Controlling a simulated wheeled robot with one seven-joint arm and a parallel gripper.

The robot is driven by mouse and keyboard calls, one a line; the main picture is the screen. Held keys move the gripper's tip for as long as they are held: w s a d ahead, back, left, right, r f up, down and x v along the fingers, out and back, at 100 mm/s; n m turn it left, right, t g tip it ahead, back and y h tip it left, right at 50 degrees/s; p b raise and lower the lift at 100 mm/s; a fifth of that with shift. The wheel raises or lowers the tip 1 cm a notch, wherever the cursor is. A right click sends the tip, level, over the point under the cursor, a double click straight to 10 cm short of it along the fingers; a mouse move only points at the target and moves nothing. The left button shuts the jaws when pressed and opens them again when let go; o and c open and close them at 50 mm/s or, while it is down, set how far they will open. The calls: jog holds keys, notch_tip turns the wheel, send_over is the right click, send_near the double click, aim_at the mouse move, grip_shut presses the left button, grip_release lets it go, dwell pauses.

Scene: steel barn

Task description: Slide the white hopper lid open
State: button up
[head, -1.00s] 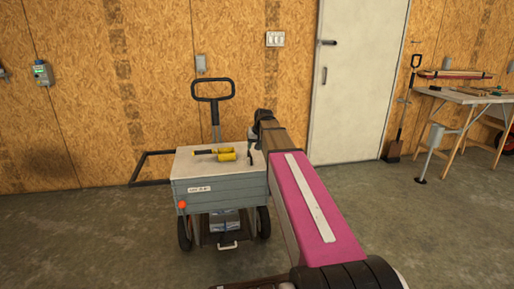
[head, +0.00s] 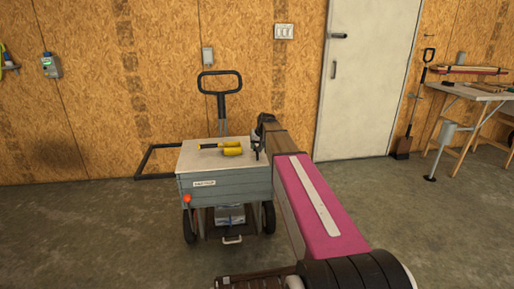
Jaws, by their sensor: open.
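The hopper (head: 225,190) is a grey-blue box on a wheeled cart in the middle of the head view. Its white lid (head: 196,160) lies flat across the top. Yellow-and-black tools (head: 222,150) rest on the lid. My arm reaches from the lower right towards the lid's right side. My gripper (head: 257,153) is at the lid's far right edge, small and partly hidden behind my arm. It is open, and I cannot tell whether it touches the lid.
The cart has a red knob (head: 187,198), a black pull handle (head: 220,88) behind it and dark wheels. A white door (head: 365,85) and a workbench (head: 475,95) stand to the right. The concrete floor at left is clear.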

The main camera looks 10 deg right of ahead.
jog(key=shift+w+f, duration=0.1)
jog(key=shift+f, duration=0.15)
grip_shut()
jog(key=shift+a, duration=0.1)
jog(key=shift+a, duration=0.1)
jog(key=a, duration=3.4)
jog(key=shift+a, duration=0.35)
grip_release()
